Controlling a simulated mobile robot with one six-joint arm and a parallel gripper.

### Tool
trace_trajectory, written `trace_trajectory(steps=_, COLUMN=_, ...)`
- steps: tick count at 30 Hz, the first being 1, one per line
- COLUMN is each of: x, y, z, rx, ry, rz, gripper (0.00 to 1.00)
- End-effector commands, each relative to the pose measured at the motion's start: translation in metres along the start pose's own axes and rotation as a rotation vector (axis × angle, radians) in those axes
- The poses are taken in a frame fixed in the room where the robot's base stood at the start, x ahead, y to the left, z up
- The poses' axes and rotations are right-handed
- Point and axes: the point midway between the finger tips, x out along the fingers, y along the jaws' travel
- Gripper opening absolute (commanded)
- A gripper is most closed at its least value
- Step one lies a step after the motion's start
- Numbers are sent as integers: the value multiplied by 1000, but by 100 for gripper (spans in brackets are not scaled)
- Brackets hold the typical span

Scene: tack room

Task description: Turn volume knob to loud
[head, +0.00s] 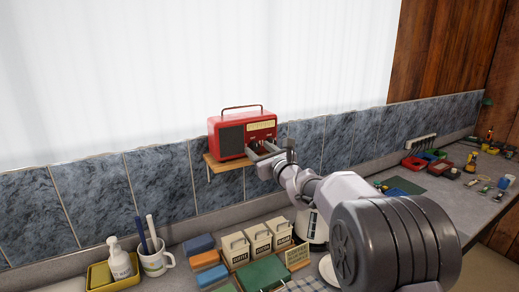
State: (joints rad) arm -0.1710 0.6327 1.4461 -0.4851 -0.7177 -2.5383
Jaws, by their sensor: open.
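A red radio (231,143) with a carry handle, a dark speaker grille on its left and a pale dial (261,127) on its right stands on a small wooden shelf (215,165) against the tiled wall. My gripper (253,150) is at the lower right of the radio's front, with its fingers apart and pointing at the radio. Small dark knobs show below the dial, close to the fingertips. I cannot tell which one is the volume knob, how it is turned, or whether the fingers touch it.
Below the shelf, the counter holds several labelled canisters (259,238), a white mug (155,260) with tall items, a pump bottle (119,262) in a yellow tray and coloured sponges. Small trays and tools (432,158) lie at the far right. The air left of the radio is clear.

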Motion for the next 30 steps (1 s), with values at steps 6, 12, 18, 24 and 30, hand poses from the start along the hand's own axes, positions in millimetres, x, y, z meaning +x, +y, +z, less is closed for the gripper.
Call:
trace_trajectory(steps=6, x=1, y=0, z=0, rx=0, ry=0, rz=0, gripper=48)
trace_trajectory(steps=12, x=1, y=0, z=0, rx=0, ry=0, rz=0, gripper=17)
trace_trajectory(steps=18, x=1, y=0, z=0, rx=0, ry=0, rz=0, gripper=0)
trace_trajectory(steps=24, x=1, y=0, z=0, rx=25, ry=1, rz=0, gripper=0)
trace_trajectory(steps=30, x=1, y=0, z=-1, rx=123, ry=6, rz=1, gripper=0)
